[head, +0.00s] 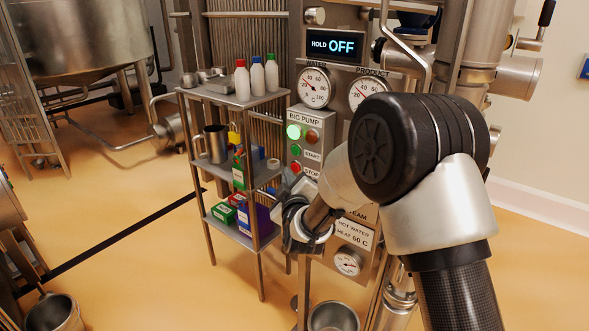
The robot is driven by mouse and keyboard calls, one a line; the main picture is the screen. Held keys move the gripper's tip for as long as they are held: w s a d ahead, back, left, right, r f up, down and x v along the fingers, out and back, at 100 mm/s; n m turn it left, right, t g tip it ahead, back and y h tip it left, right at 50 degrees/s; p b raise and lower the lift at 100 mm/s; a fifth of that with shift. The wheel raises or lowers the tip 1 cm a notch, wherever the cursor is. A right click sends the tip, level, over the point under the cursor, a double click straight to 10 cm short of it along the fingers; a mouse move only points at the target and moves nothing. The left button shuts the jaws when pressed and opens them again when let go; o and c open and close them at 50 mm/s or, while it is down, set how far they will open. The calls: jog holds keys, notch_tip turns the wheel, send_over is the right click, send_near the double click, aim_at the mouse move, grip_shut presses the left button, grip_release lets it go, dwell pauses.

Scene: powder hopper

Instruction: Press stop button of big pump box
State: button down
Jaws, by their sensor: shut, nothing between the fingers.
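The big pump box (326,128) is a grey panel in the middle of the head view. Its upper left lamp (294,132) glows bright green, and a dull red lamp (312,137) sits beside it. The green start button (296,150) is below, and the red stop button (296,167) is under that, with its label to the right. My gripper (290,179) is shut and empty, just below the stop button. My wrist and arm cover the lower end of the box. I cannot tell whether the fingertips touch the box.
A metal shelf rack (252,99) stands directly left of the box, with white bottles (257,76), a steel jug (215,143) and small boxes. Open floor (140,240) lies at left.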

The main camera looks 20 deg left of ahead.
dwell(0.8)
jog(key=shift+w+d+b, duration=0.15)
jog(key=shift+w+b, duration=0.25)
jog(key=shift+b, duration=0.05)
jog(key=shift+w+d+b, duration=0.2)
jog(key=shift+w+b, duration=0.1)
jog(key=shift+w, duration=0.05)
dwell(0.7)
jog(key=shift+s+a+b, duration=0.3)
jog(key=shift+s+b, duration=0.05)
jog(key=shift+s, duration=0.4)
jog(key=s, duration=0.1)
jog(key=s+a, duration=0.1)
jog(key=s, duration=0.1)
jog(key=s+a+b, duration=0.1)
jog(key=shift+s, duration=0.3)
